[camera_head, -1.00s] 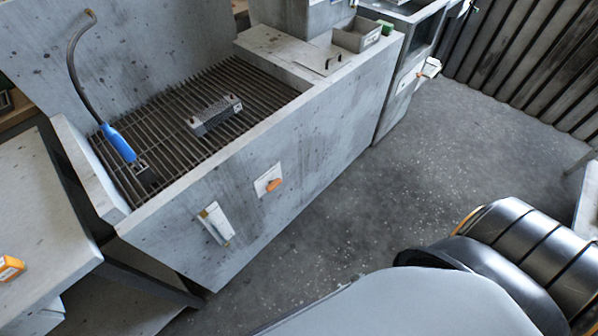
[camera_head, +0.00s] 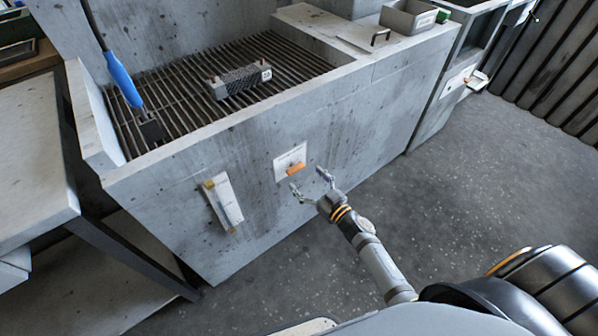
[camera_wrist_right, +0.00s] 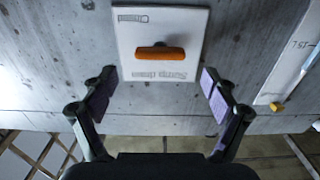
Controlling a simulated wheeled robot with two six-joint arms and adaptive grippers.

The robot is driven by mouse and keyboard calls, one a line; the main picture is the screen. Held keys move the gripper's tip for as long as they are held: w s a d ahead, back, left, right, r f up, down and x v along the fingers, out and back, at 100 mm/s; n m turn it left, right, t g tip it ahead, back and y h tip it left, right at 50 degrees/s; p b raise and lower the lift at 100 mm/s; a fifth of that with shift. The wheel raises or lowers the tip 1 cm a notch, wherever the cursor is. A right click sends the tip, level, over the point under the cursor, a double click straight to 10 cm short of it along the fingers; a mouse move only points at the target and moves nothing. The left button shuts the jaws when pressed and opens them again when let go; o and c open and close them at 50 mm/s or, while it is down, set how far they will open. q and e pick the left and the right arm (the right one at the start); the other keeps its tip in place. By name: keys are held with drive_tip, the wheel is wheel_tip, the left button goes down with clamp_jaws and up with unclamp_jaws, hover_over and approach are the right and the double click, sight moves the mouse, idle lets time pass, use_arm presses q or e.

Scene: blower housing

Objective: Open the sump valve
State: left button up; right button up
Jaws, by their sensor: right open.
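The sump valve is an orange handle (camera_head: 295,169) on a white plate (camera_head: 288,158) on the front wall of the grey tank (camera_head: 360,110). My right gripper (camera_head: 309,182) is open and empty, just in front of and slightly below the handle. In the right wrist view its two fingers (camera_wrist_right: 160,92) stand wide apart on either side of the plate's lower edge, not touching the handle. My left gripper is out of view.
A white sight gauge (camera_head: 222,202) is on the wall left of the valve. A finned metal block (camera_head: 238,82) and a blue-handled brush (camera_head: 124,80) are on the tank's grating (camera_head: 185,110). A grey bench (camera_head: 30,160) stands left. The floor (camera_head: 490,180) at right is clear.

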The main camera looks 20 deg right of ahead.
sight(298, 170)
drive_tip(key=x, duration=0.4)
drive_tip(key=shift+w+f, duration=0.1)
drive_tip(key=shift+w, duration=0.1)
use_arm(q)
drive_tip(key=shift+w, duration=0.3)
use_arm(e)
drive_tip(key=c, duration=1.2)
drive_tip(key=shift+o, duration=0.2)
